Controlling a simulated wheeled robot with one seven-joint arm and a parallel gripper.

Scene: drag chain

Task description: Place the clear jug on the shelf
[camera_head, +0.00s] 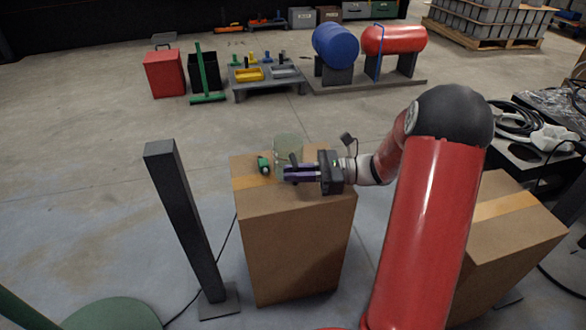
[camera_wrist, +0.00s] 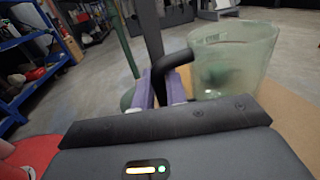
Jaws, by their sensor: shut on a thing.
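The clear jug (camera_head: 289,145) is a see-through, faintly green vessel at the top of a cardboard box in the head view. It fills the upper right of the wrist view (camera_wrist: 236,50), upright or nearly so. My gripper (camera_head: 288,174) has purple fingers closed on the jug's dark handle (camera_wrist: 172,65), which rises between the fingertips (camera_wrist: 161,88). I cannot tell whether the jug's base touches the box or hangs just above it. A blue shelf unit (camera_wrist: 58,32) with goods on it stands at the far left of the wrist view.
The cardboard box (camera_head: 292,245) stands below my gripper, with a small green object (camera_head: 264,165) on top beside the jug. A dark post (camera_head: 183,215) stands to its left. Another cardboard box (camera_head: 512,235) is at right. Open floor (camera_head: 110,150) lies at left.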

